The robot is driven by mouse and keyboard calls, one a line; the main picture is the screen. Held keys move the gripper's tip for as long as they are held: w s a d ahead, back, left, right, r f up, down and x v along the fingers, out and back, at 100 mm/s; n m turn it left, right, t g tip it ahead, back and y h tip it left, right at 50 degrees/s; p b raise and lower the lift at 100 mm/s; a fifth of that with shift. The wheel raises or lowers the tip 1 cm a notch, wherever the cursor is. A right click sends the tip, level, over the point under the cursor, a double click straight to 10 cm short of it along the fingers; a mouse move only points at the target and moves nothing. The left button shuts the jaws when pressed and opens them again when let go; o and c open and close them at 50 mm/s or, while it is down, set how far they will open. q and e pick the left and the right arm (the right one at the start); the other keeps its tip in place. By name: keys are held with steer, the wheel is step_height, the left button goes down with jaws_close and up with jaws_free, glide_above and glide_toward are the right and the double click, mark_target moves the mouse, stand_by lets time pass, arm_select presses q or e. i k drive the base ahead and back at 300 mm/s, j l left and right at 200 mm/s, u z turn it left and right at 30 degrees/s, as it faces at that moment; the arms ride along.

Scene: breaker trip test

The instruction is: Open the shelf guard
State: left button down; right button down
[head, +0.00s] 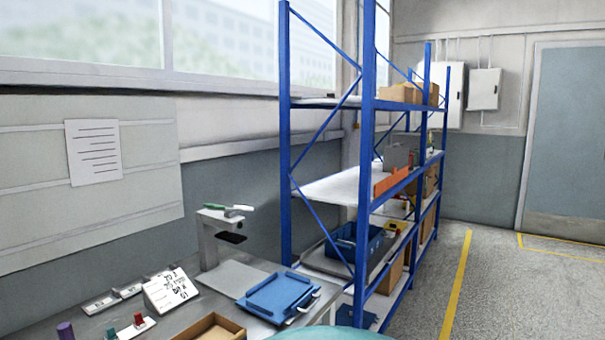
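A blue metal shelf rack (367,130) stands at the middle of the head view, with several white shelves. An orange upright strip (391,181) runs along the front edge of its middle shelf. It may be the shelf guard, but I cannot tell for sure. It looks upright, with a grey box-like thing (397,157) partly behind it. The left part of that shelf (335,186) is bare. Neither of my grippers is in view.
A workbench (225,275) in front holds a blue tray (278,296), a cardboard tray (212,328), a sign (170,289) and a grey stand (212,240). Blue bins (355,243) and cartons (402,93) sit on the rack. The floor (500,290) right of the rack is clear, with a yellow line (457,290).

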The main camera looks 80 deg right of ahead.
mark_target(379, 188)
steer(key=z, duration=3.15)
steer(key=i+l+z, duration=0.35)
steer(key=i, duration=0.55)
steer(key=i+z, duration=0.4)
steer(key=i, duration=0.55)
steer(key=i+u, duration=0.15)
steer(key=i, duration=0.35)
steer(key=i+l+u, duration=0.2)
steer(key=i, duration=0.3)
steer(key=i+l+u, duration=0.15)
steer(key=i, duration=0.35)
steer(key=i+l+u, duration=0.15)
steer(key=i+u, duration=0.2)
steer(key=i+l+u, duration=0.2)
steer(key=u, duration=0.15)
steer(key=i+l+u, duration=0.3)
steer(key=k+l, duration=0.05)
steer(key=l, duration=0.05)
